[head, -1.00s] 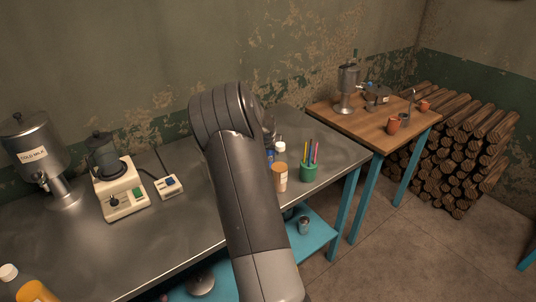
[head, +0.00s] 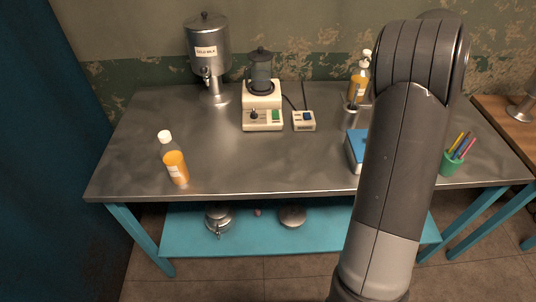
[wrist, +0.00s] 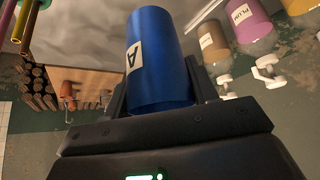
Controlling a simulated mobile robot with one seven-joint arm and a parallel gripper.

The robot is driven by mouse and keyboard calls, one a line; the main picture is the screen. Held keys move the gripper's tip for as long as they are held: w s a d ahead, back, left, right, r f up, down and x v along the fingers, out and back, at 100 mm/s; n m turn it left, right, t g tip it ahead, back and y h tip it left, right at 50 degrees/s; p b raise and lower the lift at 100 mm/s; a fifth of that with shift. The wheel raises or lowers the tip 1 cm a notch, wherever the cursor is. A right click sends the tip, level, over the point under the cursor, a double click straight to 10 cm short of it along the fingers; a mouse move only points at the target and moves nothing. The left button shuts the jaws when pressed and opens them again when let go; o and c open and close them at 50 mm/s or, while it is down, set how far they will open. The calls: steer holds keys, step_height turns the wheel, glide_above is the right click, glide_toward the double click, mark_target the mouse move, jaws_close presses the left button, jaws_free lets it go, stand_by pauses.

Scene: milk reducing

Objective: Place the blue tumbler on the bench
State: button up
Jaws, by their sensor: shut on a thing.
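My gripper (wrist: 157,85) is shut on the blue tumbler (wrist: 160,55) in the wrist view, with one finger on each side. The tumbler bears a pale label with the letter A. In the head view my arm stands at the right, and the gripper and tumbler are hidden behind it. The metal-topped bench (head: 225,165) with blue legs spans the head view. I cannot tell from these frames how high the tumbler is above the bench top.
A milk dispenser (head: 208,45), a cream appliance (head: 262,108) and a small switch box (head: 304,121) stand along the back. The bench's middle front is clear.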

steer(key=s+a+n+g+y, duration=0.1)
steer(key=s+a+n+y, duration=0.45)
steer(key=a, duration=0.85)
steer(key=s+a+r+n+g+y, duration=0.15)
steer(key=s+a+n, duration=0.45)
steer(key=a+n, duration=0.65)
steer(key=s+a+f+n+g+y, duration=0.1)
steer(key=s+a+n+y, duration=0.5)
steer(key=a, duration=1)
steer(key=shift+n+h, duration=0.7)
steer(key=shift+h, duration=0.2)
steer(key=shift+w+a+r+x, duration=0.1)
steer(key=shift+w+x, duration=0.2)
steer(key=shift+x, duration=2.9)
steer(key=shift+w+a+r+x, duration=0.15)
steer(key=shift+w+x, duration=0.15)
steer(key=shift+x, duration=2.95)
steer(key=shift+w+a+r+x, duration=0.1)
steer(key=shift+w+x, duration=0.15)
steer(key=shift+x, duration=2.95)
steer(key=shift+f, duration=0.15)
